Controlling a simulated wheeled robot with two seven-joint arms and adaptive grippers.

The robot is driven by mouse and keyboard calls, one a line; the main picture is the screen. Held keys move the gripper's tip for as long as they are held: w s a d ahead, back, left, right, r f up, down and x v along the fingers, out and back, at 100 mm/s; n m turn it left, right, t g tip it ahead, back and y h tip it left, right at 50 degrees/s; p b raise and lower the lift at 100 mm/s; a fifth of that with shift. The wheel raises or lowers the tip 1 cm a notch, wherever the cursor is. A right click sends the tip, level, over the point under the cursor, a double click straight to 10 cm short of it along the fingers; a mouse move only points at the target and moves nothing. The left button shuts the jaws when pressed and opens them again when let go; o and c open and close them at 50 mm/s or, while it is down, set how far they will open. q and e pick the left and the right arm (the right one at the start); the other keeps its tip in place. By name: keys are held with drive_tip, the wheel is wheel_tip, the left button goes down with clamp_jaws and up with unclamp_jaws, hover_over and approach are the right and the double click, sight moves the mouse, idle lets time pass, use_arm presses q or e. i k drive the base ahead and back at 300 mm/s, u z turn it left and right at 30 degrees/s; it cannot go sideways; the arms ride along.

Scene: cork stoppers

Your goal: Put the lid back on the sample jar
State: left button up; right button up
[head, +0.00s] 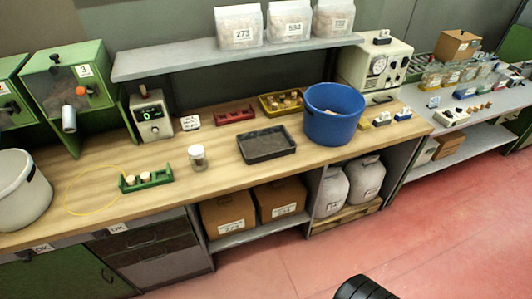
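A small clear jar (198,160) stands upright on the wooden bench, between the green rack and the dark tray. Its top looks pale, and I cannot tell whether that is a lid or its contents. No separate lid can be made out for certain. Neither of my grippers shows in the head view.
A green rack (158,177) with pale stoppers stands left of the jar, beside a yellow ring (68,205) on the bench (235,174). Right of the jar are a dark tray (267,155) and a blue bucket (334,125). A red rack (235,116) and yellow tray (265,106) stand behind.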

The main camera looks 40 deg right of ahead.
sight(201, 164)
drive_tip(key=z, duration=0.85)
